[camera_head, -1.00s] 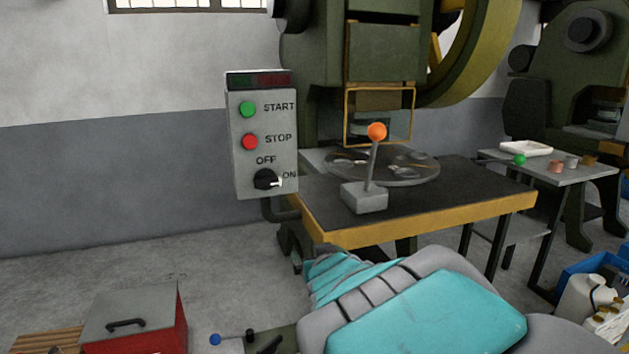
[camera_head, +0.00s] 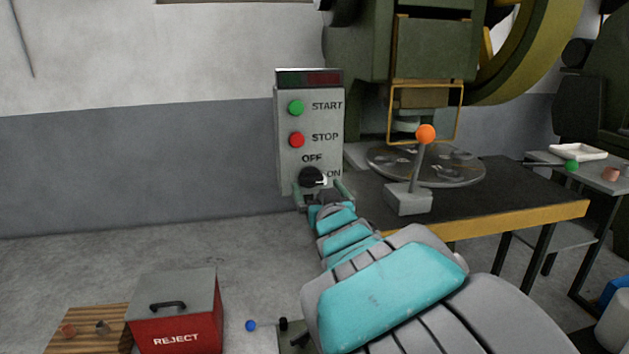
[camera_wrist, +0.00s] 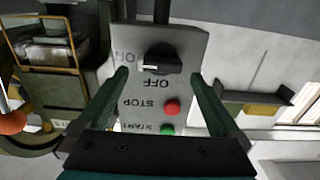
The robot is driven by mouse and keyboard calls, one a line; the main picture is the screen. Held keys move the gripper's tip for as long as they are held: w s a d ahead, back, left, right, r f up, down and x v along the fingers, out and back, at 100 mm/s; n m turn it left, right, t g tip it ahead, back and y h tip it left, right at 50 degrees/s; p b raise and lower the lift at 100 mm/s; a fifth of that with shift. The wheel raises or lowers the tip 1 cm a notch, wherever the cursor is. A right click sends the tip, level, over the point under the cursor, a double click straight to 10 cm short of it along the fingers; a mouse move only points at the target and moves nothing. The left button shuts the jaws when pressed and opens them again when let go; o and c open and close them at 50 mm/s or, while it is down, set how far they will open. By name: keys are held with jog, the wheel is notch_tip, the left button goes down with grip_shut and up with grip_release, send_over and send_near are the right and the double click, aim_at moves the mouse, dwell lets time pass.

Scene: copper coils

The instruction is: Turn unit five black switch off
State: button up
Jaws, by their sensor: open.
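The grey control box (camera_head: 286,155) hangs in front of the wall, with a green START button (camera_head: 296,108), a red STOP button (camera_head: 297,139) and a black rotary switch (camera_head: 311,178) at the bottom. The switch's white mark points right, at ON; OFF is printed above it. My gripper (camera_head: 325,192) is at the lower part of the box, its fingers on either side of the switch in the head view. In the wrist view the box appears upside down. The switch (camera_wrist: 159,59) lies beyond and between the open finger tips, with nothing held.
A black-topped table (camera_head: 520,197) with a yellow edge stands right of the box. It carries a grey lever base with an orange knob (camera_head: 426,134) and a round plate. A red REJECT bin (camera_head: 180,325) is on the lower left.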

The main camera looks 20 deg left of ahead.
aim_at(314, 181)
jog(key=shift+x, duration=1.75)
jog(key=c, duration=1.2)
jog(key=shift+c, duration=0.2)
